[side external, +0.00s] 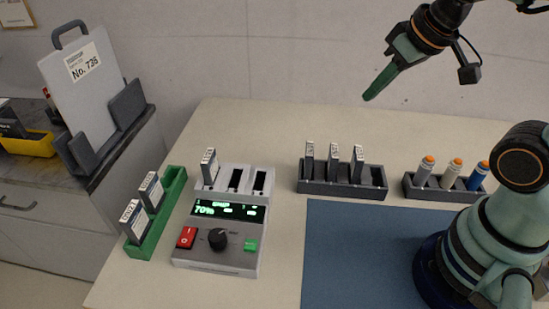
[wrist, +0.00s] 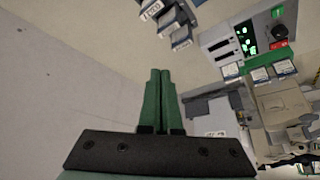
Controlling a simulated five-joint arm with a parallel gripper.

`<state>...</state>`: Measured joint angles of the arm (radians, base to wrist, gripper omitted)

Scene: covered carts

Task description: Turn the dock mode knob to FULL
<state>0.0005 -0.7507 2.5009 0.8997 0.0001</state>
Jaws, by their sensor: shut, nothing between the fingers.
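The dock (side external: 222,222) is a light grey box at the left of the table, with slots at the back holding one upright cartridge at its left slot. Its dark mode knob (side external: 218,239) sits on the front panel between a red switch (side external: 187,237) and a green button (side external: 250,245). The display reads 70%; the label the knob points to is too small to read. My gripper (side external: 371,96) is high above the back of the table, far from the dock, with its green fingers together and empty. In the wrist view the fingers (wrist: 160,85) are closed and the dock (wrist: 240,40) shows at upper right.
A green rack (side external: 158,222) with cartridges stands left of the dock. A dark rack (side external: 341,181) with cartridges stands behind the blue mat (side external: 365,250). A rack of markers (side external: 445,187) is at the right. The mat is clear.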

